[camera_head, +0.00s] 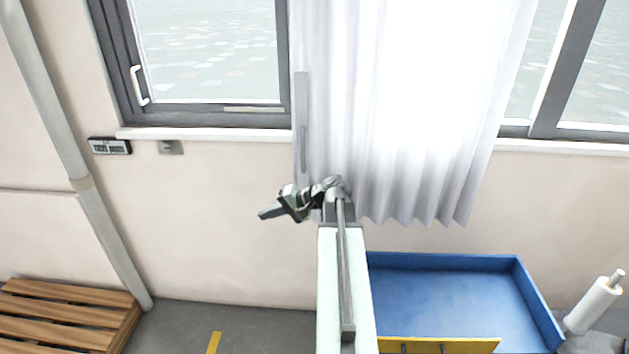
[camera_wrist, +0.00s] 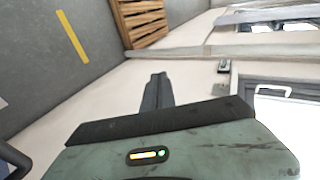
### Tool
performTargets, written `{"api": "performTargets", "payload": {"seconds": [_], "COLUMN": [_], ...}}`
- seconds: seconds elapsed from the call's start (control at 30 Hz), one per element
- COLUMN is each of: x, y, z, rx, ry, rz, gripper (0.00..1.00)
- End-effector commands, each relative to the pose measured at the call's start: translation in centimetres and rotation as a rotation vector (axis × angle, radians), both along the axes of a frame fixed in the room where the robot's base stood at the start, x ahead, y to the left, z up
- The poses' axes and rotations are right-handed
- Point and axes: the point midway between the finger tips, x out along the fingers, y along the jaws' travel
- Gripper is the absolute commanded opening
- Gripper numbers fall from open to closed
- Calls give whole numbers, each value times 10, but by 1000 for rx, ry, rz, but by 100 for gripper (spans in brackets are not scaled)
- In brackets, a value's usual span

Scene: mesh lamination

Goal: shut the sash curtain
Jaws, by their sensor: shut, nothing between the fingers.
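The white sash curtain (camera_head: 415,110) hangs in folds in the head view, over the middle of the window wall. The left window (camera_head: 210,50) and part of the right window (camera_head: 590,70) are bare. A grey upright strip (camera_head: 302,115) runs along the curtain's left edge. My gripper (camera_head: 265,213) is left of the curtain's lower left edge, below the sill, pointing left. Its fingers are together and empty, also in the wrist view (camera_wrist: 158,78). The curtain does not show in the wrist view. My arm hides part of the curtain's lower left corner.
A blue tray (camera_head: 450,290) with a yellow front stands low at right, beside a white roll (camera_head: 594,303). A wooden pallet (camera_head: 70,310) lies at lower left near a grey pipe (camera_head: 60,130).

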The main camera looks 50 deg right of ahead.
Motion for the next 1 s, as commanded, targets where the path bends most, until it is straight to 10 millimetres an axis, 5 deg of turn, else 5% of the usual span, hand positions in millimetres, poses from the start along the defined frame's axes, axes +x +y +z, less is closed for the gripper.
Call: {"api": "performTargets", "payload": {"seconds": [0.03,0.1,0.2,0.3,0.43,0.63,1.0], "x": [-18,-46,-90,-124,-143,-135,-59], "y": [-53,-113,-179,-219,-237,-236,-228], "z": [3,24,50,68,79,81,81], "rx": [54,124,191,226,244,246,246], "ry": [-77,-192,-331,-423,-472,-474,-473], "rz": [-102,-224,-359,-441,-481,-480,-476], "gripper": [0,0,0,0,0,0,0]}}
